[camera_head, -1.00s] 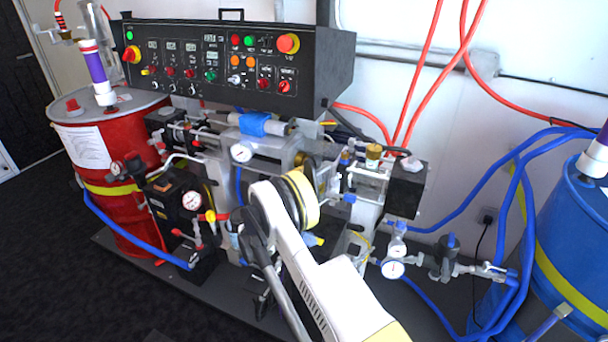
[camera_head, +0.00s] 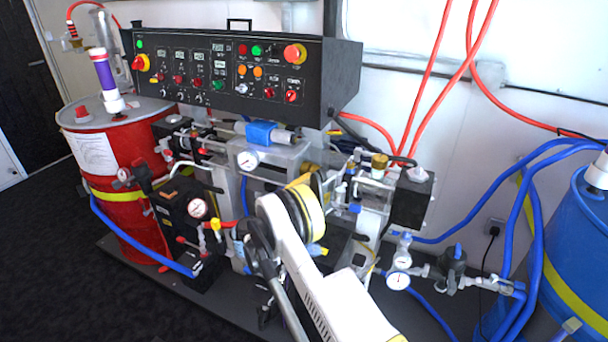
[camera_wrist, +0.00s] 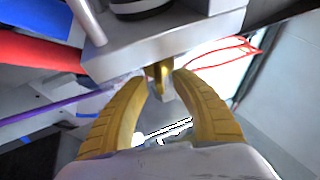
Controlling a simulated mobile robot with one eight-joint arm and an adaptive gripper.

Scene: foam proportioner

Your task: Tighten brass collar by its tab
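In the wrist view, a small brass-coloured piece (camera_wrist: 157,73), which looks like the collar's tab, hangs below a pale grey block. My gripper (camera_wrist: 162,82) has two curved yellow fingers, one on each side of this piece. The fingers are apart, with gaps beside the brass; I cannot make out contact. The rest of the collar is hidden by the block.
The grey block (camera_wrist: 165,45) is close above the fingertips. A brass cap (camera_head: 379,162) tops a fitting right of my arm. A black control panel (camera_head: 230,75) overhangs behind. Pressure gauges (camera_head: 397,281), a red drum (camera_head: 125,150), a blue drum (camera_head: 580,240) and blue hoses surround the machine.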

